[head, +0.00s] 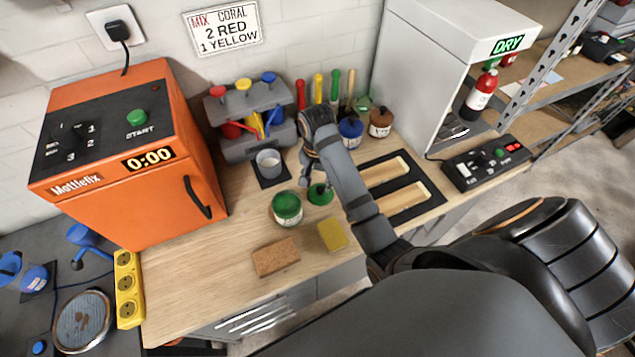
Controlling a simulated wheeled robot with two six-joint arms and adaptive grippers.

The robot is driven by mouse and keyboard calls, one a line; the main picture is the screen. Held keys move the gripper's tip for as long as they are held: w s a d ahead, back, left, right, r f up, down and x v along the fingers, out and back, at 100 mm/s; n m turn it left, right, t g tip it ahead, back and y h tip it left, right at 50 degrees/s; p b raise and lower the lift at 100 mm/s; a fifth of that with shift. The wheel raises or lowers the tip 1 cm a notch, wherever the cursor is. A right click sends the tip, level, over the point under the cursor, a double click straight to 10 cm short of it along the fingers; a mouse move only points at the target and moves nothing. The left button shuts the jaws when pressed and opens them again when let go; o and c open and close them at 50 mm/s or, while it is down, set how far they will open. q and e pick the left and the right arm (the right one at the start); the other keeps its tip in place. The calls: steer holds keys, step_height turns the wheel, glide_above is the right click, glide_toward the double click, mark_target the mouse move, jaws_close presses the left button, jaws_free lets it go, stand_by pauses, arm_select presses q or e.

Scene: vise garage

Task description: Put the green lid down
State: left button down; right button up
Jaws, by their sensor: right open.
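The green lid (320,195) lies flat on the wooden worktop, just right of the green jar (287,208). The jar stands upright and looks uncovered, with green showing at its top. My right gripper (314,177) points down directly above the lid, with its fingertips close to it. The gripper is open; whether a finger touches the lid I cannot tell. My right forearm hides part of the worktop behind it. My left gripper is not in view.
A brown sponge (276,257) and a yellow sponge (332,235) lie in front. A grey cup (269,163), blue jar (351,131) and brown jar (381,122) stand behind. An orange oven (130,190) is left; a black tray (425,199) is right.

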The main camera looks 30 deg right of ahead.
mark_target(318, 189)
step_height(318, 189, up, 9)
steer(key=p, duration=0.7)
steer(key=shift+p, duration=0.4)
steer(key=shift+s, duration=0.1)
